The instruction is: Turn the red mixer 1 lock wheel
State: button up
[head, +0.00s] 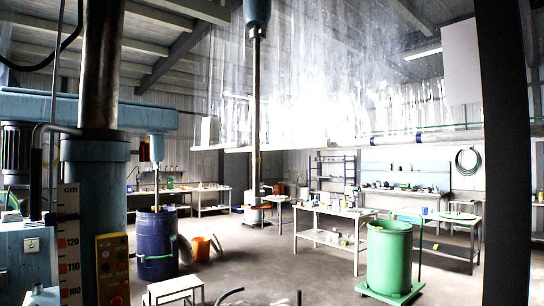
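I cannot make out a red lock wheel clearly in the head view. A thick blue disperser column (95,185) with a steel post stands close at the left. A blue horizontal arm (50,108) crosses it near the top left. Farther back, a mixer head (157,147) with a shaft hangs over a dark blue drum (157,243), with a small reddish part beside it that is too small to identify. Another blue mixer head (257,14) with a long shaft hangs at top centre. My gripper cannot be made out in this view.
A yellow control panel (112,262) and a cm scale (69,245) are at the left. A white stool (173,290) stands low in front. A green drum (389,256) on a trolley is at the right, before workbenches (331,212). A dark post (503,150) stands close at right.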

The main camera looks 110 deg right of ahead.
aim_at(144, 151)
jog(key=k+l+z, duration=0.1)
jog(key=z, duration=0.35)
jog(key=k+l+z, duration=0.25)
jog(key=z, duration=0.25)
jog(key=k+l+z, duration=0.2)
jog(key=z, duration=0.25)
jog(key=k+l+z, duration=0.1)
jog(key=l+z, duration=0.55)
jog(key=z, duration=0.3)
jog(key=k, duration=0.05)
